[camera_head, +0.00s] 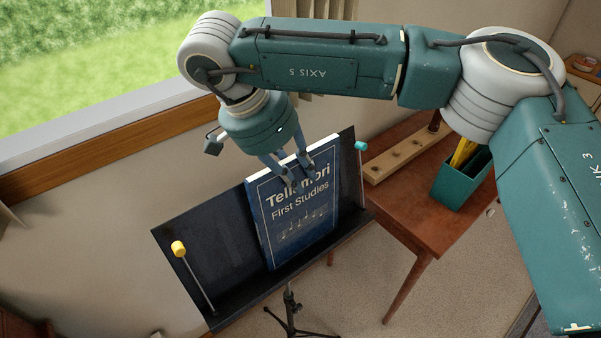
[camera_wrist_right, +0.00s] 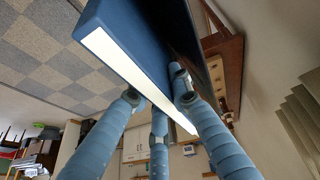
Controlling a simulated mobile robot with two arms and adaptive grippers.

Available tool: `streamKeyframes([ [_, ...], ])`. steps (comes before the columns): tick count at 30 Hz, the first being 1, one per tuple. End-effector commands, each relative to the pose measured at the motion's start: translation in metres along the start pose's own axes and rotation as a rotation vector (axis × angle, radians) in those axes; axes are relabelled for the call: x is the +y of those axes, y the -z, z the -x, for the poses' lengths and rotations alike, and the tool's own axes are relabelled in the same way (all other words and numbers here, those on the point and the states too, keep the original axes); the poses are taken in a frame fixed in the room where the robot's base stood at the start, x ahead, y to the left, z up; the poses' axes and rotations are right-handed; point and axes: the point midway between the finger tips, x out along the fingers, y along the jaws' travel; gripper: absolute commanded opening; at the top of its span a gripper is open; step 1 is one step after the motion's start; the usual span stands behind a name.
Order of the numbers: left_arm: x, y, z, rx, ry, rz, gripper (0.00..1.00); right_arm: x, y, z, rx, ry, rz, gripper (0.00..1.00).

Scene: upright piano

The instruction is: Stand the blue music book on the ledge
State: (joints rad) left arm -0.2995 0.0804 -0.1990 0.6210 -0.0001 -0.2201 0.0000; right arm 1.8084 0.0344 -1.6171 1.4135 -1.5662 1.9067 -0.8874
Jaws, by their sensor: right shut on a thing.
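The blue music book (camera_head: 296,225), with white lettering on its cover, is upright in front of the black music stand's back plate (camera_head: 205,245). Its lower edge is at the stand's ledge (camera_head: 236,303), right of the middle; I cannot tell whether it touches. My right gripper (camera_head: 294,170) comes from above and is shut on the book's top edge. In the right wrist view the fingers (camera_wrist_right: 160,95) close around the blue book (camera_wrist_right: 140,30) and its white page edge. My left gripper is not in view.
A yellow-tipped arm (camera_head: 178,248) and a teal-tipped arm (camera_head: 361,146) stand at the ledge's two ends. A brown table (camera_head: 415,205) right of the stand bears a wooden block with holes (camera_head: 400,158) and a teal box (camera_head: 456,188) with yellow items. The ledge's left part is clear.

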Motion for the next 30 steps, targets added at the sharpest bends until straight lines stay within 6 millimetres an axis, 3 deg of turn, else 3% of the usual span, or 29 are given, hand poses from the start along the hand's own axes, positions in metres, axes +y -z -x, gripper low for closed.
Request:
streamKeyframes([
  [7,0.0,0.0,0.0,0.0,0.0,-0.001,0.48,-0.003,0.001,0.001,0.001,0.006,-0.003,0.0],
  [8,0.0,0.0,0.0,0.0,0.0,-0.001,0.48,-0.003,0.001,0.001,0.001,0.006,-0.003,0.21],
  [11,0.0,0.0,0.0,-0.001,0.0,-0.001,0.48,-0.002,0.001,0.001,0.001,0.006,-0.003,0.41],
  [22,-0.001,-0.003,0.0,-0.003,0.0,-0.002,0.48,-0.002,0.0,0.004,0.0,0.005,-0.002,0.41],
  [30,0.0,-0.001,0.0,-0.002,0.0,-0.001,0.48,-0.003,0.0,0.042,0.002,0.007,-0.004,0.41],
])
